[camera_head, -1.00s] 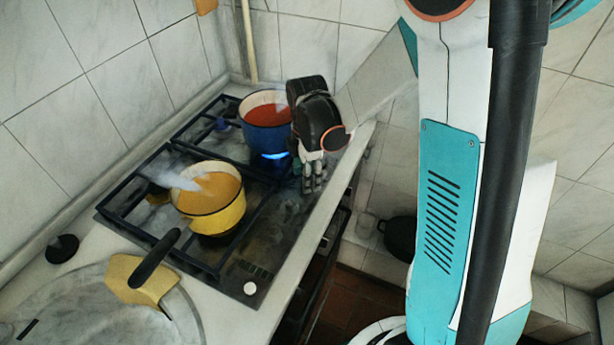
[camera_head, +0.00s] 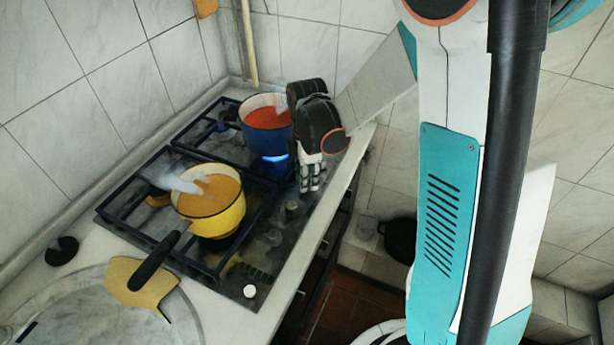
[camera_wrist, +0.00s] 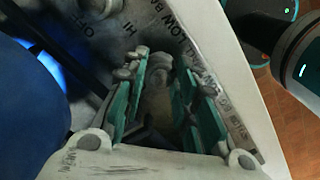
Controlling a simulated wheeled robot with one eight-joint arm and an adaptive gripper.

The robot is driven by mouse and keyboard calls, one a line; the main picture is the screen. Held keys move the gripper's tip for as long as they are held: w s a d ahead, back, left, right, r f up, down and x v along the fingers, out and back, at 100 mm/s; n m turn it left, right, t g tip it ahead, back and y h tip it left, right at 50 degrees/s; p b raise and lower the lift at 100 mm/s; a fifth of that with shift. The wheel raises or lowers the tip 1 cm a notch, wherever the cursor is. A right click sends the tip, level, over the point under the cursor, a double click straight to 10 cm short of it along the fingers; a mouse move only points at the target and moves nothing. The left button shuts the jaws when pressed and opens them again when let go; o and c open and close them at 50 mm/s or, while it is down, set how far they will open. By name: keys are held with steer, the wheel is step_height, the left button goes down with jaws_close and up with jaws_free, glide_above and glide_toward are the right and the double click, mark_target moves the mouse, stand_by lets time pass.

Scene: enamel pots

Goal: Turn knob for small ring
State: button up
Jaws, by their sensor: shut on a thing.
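My gripper (camera_head: 309,188) points down at the front strip of the stove, right of the blue pot (camera_head: 264,139). In the wrist view a grey knob (camera_wrist: 160,71) sits between my teal-padded fingers (camera_wrist: 161,82), and they are shut on it. The knob's lower part is partly hidden. Printed "HI", "OFF" and "LOW" marks show on the metal panel around it. A blue flame (camera_head: 275,157) burns under the blue pot, which holds something red. Which ring this knob serves cannot be told.
Other knobs (camera_head: 291,207) (camera_head: 274,236) and a white one (camera_head: 250,291) line the strip toward the front. A round metal sink or lid (camera_head: 75,305) lies at front left.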

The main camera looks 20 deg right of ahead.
steer(key=m, duration=0.8)
steer(key=shift+m, duration=0.4)
steer(key=m, duration=0.4)
steer(key=shift+m, duration=0.3)
steer(key=m, duration=0.8)
steer(key=shift+b, duration=0.3)
steer(key=m, duration=0.4)
steer(key=shift+m, duration=0.3)
steer(key=m, duration=0.8)
steer(key=shift+m, duration=0.3)
